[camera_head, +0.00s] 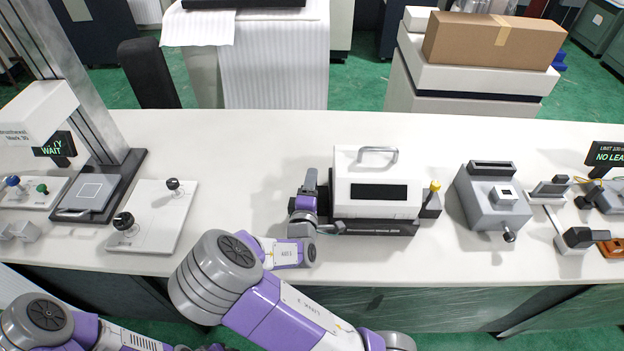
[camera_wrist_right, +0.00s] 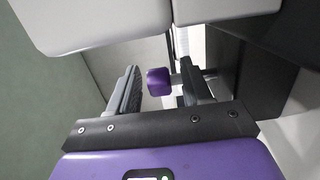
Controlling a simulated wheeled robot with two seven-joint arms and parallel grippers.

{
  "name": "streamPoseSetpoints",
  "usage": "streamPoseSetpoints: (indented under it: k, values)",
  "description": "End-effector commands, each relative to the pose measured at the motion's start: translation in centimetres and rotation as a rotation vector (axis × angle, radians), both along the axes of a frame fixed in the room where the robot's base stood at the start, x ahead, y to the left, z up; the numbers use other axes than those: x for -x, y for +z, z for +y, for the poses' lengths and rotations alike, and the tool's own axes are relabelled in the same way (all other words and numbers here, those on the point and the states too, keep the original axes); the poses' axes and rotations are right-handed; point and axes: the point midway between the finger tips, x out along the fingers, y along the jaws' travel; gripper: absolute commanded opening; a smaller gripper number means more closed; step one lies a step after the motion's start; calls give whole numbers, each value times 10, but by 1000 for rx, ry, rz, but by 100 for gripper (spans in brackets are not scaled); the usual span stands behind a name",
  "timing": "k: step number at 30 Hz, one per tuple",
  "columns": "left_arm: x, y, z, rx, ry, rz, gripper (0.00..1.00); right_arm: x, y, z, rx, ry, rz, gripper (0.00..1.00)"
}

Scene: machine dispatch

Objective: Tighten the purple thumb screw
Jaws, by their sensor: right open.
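The purple thumb screw (camera_wrist_right: 158,82) shows in the right wrist view as a short purple knob, with a thin shank on its right side toward the machine. My right gripper (camera_wrist_right: 160,75) is open, with one finger on each side of the knob. A gap shows between the left finger and the knob; the right finger is close to its shank side, and I cannot tell if it touches. In the head view my right gripper (camera_head: 318,205) is at the left side of the white machine (camera_head: 378,167) with a handle and black panel. The screw is hidden there. My left gripper is out of view.
A grey device (camera_head: 492,196) with a lever stands right of the machine. A white plate with two black knobs (camera_head: 161,215) lies to the left, beside a press-like stand (camera_head: 95,185). The table (camera_head: 245,150) is clear between plate and machine.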

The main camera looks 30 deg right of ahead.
Motion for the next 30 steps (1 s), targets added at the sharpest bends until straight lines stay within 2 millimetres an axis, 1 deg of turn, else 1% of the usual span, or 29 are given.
streamPoseSetpoints:
  k: [3, 6, 14, 15, 20, 24, 25, 30]
  values:
    - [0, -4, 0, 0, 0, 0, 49, -11, -1, -9, -1, -2, 0, 49]
    - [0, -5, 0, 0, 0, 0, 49, -16, -1, -12, 0, 1, 0, 49]
    - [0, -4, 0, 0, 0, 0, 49, -17, 0, -14, 0, 0, 1, 49]
    - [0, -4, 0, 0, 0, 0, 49, -17, 0, -14, 0, 1, 1, 47]
    - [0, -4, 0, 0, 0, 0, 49, -17, 0, -13, 0, 1, 1, 23]
    - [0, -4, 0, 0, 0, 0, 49, -17, 0, -13, 0, 1, 1, 1]
    - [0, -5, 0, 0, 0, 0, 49, -17, 0, -13, 0, 1, 1, 0]
    - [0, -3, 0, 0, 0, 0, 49, -17, 0, -13, 0, -6, 2, 0]
